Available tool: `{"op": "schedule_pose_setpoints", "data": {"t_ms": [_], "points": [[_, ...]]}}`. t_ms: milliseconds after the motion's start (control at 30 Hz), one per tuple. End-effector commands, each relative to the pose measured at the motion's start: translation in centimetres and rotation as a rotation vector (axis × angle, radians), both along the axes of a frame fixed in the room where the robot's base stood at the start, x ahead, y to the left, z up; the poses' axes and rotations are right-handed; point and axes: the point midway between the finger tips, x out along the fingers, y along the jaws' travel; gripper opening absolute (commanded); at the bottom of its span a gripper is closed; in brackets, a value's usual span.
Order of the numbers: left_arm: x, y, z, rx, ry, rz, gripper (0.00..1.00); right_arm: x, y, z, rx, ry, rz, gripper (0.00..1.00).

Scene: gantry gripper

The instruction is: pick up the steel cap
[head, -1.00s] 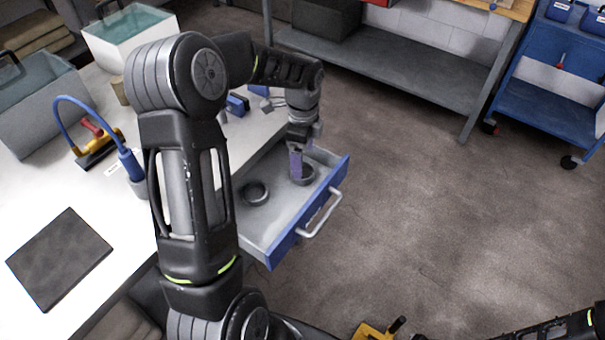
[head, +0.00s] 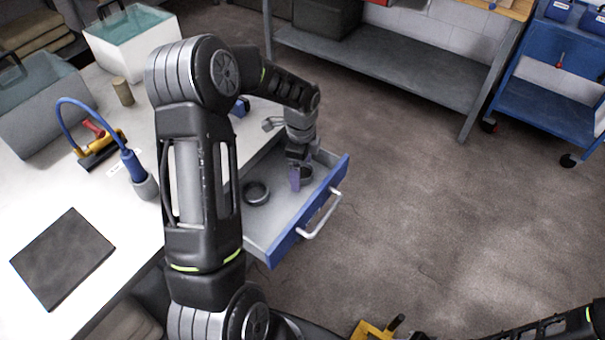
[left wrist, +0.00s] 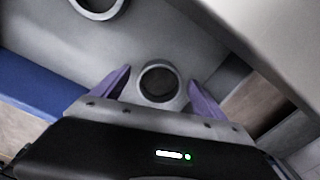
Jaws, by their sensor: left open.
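A round, dark-centred grey metal piece, which looks like the steel cap (head: 307,174), sits in the open drawer (head: 273,222) near its front right. A second, similar ring-shaped piece (head: 256,192) lies to its left in the drawer. My left gripper (head: 298,178) points down into the drawer at the right piece, partly hiding it. In the left wrist view, its purple fingers (left wrist: 160,92) are open, one on each side of the round piece (left wrist: 160,69), with a gap on both sides. The other ring (left wrist: 97,5) is cut off at the top. My right gripper is not in view.
The drawer has a blue front with a pale handle (head: 322,214). The white bench (head: 120,200) at left carries a dark plate (head: 62,258), a blue-cabled tool (head: 132,163) and glass-walled tanks (head: 130,35). Open floor lies right of the drawer.

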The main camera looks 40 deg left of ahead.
Motion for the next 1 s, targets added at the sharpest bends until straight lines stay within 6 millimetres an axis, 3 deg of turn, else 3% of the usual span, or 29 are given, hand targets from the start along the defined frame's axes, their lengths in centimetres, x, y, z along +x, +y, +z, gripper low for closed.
{"op": "schedule_pose_setpoints", "data": {"t_ms": [200,1000], "points": [[0.01,-0.01,0.03,0.000,0.000,0.000,0.82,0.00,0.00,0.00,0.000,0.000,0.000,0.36],[0.01,-0.01,0.03,0.000,0.000,0.000,0.16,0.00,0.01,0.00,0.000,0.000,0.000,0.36]]}}
